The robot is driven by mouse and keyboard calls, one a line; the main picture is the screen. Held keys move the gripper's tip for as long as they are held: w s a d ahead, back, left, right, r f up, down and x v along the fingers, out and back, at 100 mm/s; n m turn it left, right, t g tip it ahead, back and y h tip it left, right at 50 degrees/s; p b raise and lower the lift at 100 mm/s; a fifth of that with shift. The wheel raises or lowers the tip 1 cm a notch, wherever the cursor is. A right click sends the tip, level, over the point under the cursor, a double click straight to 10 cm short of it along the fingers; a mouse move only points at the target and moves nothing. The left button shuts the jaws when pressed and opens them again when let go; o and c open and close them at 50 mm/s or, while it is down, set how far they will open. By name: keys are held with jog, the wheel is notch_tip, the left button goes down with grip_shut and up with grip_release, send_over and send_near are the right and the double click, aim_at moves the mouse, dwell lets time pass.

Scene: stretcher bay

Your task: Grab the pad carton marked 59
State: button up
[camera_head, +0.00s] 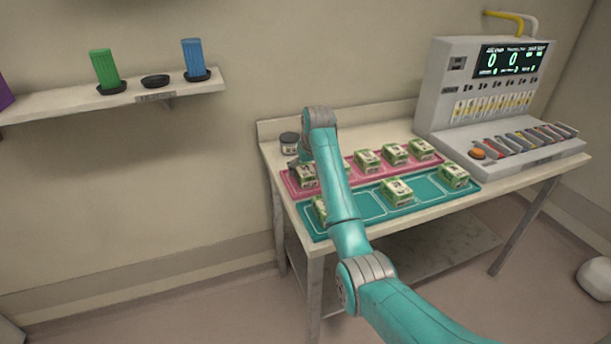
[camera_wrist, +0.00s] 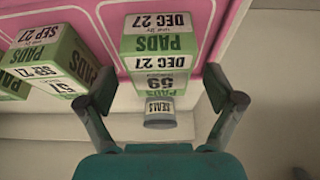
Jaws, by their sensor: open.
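The pad carton marked 59 (camera_wrist: 158,75) is green and white and shows upside down in the wrist view, also reading DEC 27. It sits on the pink tray between the fingers of my gripper (camera_wrist: 158,88), which are open and spread to either side. I cannot tell whether either finger touches it. In the head view the leftmost pink-tray carton (camera_head: 306,176) is near my gripper, partly hidden by my arm; its number is unreadable there.
A carton marked 57 (camera_wrist: 50,70) stands close left in the wrist view. A jar labelled SEALS (camera_wrist: 160,112) is beside carton 59; a jar also shows in the head view (camera_head: 289,143). The teal tray (camera_head: 367,204) holds several cartons. A grey console (camera_head: 455,115) stands right.

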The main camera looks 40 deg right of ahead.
jog(key=shift+x, duration=1)
jog(key=c, duration=1.4)
jog(key=shift+r, duration=0.15)
